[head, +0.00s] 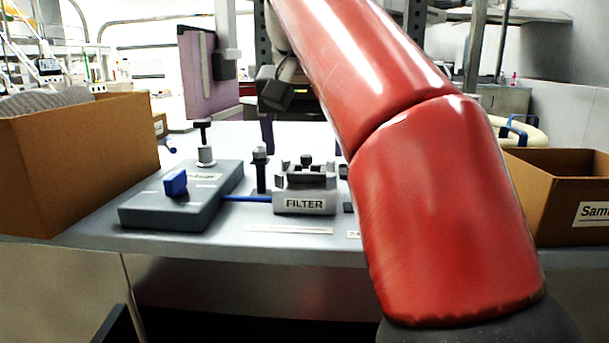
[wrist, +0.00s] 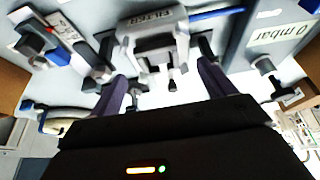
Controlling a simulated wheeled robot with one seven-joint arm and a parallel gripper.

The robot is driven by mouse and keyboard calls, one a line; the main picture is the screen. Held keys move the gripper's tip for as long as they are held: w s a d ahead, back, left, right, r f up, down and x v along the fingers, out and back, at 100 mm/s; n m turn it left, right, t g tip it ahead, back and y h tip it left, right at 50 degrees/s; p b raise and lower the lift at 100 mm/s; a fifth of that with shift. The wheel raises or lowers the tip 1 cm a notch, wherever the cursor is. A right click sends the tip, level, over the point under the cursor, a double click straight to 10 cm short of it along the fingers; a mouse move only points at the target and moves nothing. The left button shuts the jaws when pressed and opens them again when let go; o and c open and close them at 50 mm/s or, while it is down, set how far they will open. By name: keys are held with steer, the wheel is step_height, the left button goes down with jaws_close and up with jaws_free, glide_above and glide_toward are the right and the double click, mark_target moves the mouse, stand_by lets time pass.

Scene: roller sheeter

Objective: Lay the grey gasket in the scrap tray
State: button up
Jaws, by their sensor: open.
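My gripper (wrist: 162,72) is open, with its two dark purple fingers apart and nothing seen between them. In the head view my gripper (head: 302,150) is mostly behind my red arm, with its fingers pointing down above and behind the grey block marked FILTER (head: 305,205). In the wrist view the FILTER block (wrist: 153,22) lies ahead of the fingers, and a small dark knob shows between them. I cannot make out the grey gasket in either view. No scrap tray can be identified; my arm hides part of the bench.
A grey-blue base with a blue handle (head: 176,183) stands left of the FILTER block. A cardboard box (head: 80,160) holding something grey and ribbed is at the left, and another box with a partly cut-off label (head: 555,195) is at the right. A "0 mbar" label (wrist: 278,34) shows in the wrist view.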

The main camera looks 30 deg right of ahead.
mark_target(308, 178)
steer(key=b+x, duration=0.1)
steer(key=x, duration=0.3)
steer(key=shift+s+d+f, duration=0.1)
steer(key=shift+d+f, duration=0.05)
steer(key=shift+f, duration=0.1)
steer(key=shift+c, duration=0.3)
steer(key=c, duration=1.1)
step_height(308, 178, up, 6)
steer(key=p, duration=0.3)
step_height(308, 178, up, 4)
steer(key=shift+b, duration=0.3)
steer(key=shift+s, duration=0.1)
